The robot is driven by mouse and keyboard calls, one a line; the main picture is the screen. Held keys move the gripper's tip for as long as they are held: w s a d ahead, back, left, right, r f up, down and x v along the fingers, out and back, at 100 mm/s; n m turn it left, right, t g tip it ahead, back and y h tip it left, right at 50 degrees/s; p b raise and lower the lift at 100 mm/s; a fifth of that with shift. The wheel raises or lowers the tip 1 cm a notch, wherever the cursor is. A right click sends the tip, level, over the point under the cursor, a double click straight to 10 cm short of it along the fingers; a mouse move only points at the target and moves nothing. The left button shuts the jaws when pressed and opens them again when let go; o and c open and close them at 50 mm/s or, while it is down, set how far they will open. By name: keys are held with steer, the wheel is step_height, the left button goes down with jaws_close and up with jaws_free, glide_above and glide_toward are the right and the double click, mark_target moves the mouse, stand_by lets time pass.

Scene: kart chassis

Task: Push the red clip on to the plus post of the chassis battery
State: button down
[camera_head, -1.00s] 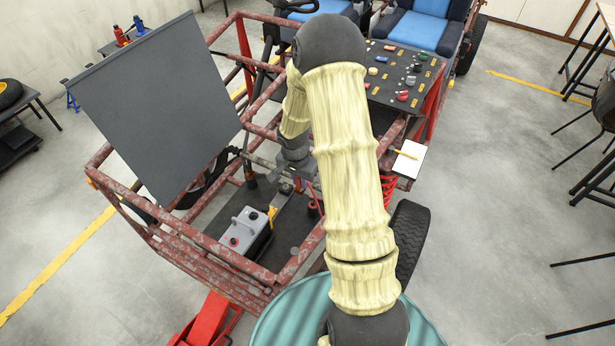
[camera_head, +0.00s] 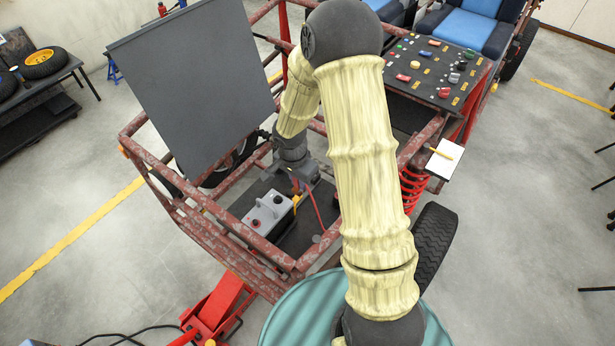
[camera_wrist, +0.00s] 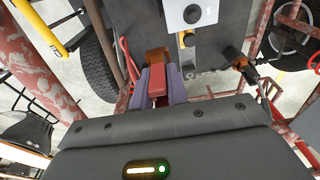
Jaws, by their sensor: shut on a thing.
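The grey battery (camera_head: 268,213) stands on the dark floor panel of the chassis. A red-ringed post (camera_head: 256,223) shows at its near left corner in the head view. My gripper (camera_wrist: 157,88) is shut on the red clip (camera_wrist: 157,80), between two purple fingers; the clip's copper-coloured jaw (camera_wrist: 157,56) points away from the wrist. In the head view my gripper (camera_head: 300,183) is above and beyond the battery's far right end, apart from the red post. Part of the battery top, with a dark round post (camera_wrist: 192,14), shows at the wrist view's top edge. The clip is mostly hidden in the head view.
A red cable (camera_head: 315,208) runs beside the battery. A yellow piece (camera_head: 296,200) sits at the battery's right end. A dark clip (camera_wrist: 240,64) lies right of my gripper in the wrist view. Rusty frame tubes (camera_head: 235,240) and an upright dark panel (camera_head: 195,85) surround the bay.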

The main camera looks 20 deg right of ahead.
steer(key=b, duration=0.5)
glide_above(256, 219)
steer(key=shift+s+a, duration=0.15)
stand_by(0.4)
steer(key=shift+f, duration=0.1)
step_height(256, 219, down, 5)
steer(key=b, duration=0.4)
stand_by(0.3)
steer(key=shift+f+b, duration=1.1)
steer(key=shift+b, duration=0.3)
stand_by(1.1)
steer(key=c, duration=1.3)
jaws_free()
steer(key=shift+r, duration=0.1)
step_height(256, 219, up, 17)
steer(key=s+a, duration=0.1)
steer(key=shift+s+a, duration=0.2)
steer(key=shift+a, duration=0.15)
